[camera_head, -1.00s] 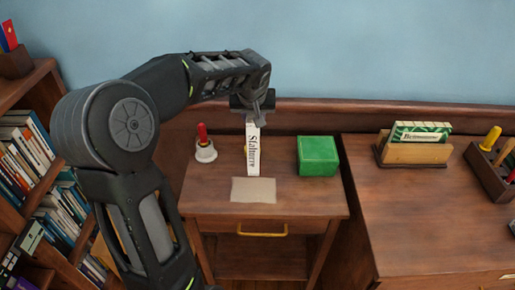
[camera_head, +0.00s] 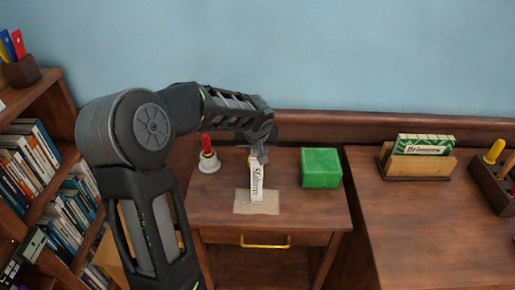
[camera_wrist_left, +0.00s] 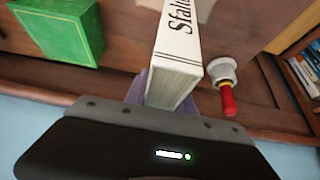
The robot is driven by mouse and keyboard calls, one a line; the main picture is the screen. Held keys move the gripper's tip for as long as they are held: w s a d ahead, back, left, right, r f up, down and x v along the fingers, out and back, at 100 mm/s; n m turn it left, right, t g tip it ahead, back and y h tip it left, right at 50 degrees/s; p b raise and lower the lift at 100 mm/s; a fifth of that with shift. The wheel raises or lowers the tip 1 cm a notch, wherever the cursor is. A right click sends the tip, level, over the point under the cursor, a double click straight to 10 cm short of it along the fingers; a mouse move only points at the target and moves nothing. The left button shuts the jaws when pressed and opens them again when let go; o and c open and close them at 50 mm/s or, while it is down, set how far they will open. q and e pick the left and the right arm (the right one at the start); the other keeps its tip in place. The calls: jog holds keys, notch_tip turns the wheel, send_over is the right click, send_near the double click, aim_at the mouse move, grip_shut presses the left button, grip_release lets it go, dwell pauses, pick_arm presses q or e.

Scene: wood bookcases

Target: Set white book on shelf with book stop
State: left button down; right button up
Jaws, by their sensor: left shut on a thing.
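The white book (camera_head: 257,183) has dark lettering on its spine and stands upright at the small wooden table, over the beige mat (camera_head: 242,207). My left gripper (camera_head: 258,156) is shut on the top end of the book. In the left wrist view the white book (camera_wrist_left: 178,55) runs away from the jaws, its page edges facing me. I cannot tell whether the book's lower end touches the table. The bookcase (camera_head: 62,103) with shelves of books stands at the left. No book stop can be made out. My right gripper is not in view.
A bell with a red handle (camera_head: 208,160) stands left of the book, and a green box (camera_head: 321,168) to its right. A desk (camera_head: 420,215) at the right holds a wooden holder (camera_head: 420,165) and a pen block (camera_head: 488,180). The table front is clear.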

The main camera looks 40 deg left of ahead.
pick_arm(q)
jog(key=shift+f, duration=0.1)
jog(key=c, duration=1)
grip_release()
jog(key=shift+c, duration=0.2)
notch_tip(320, 180, up, 11)
send_over(257, 153)
jog(key=shift+f+b, duration=0.15)
jog(key=shift+b, duration=0.25)
jog(key=shift+o, duration=0.4)
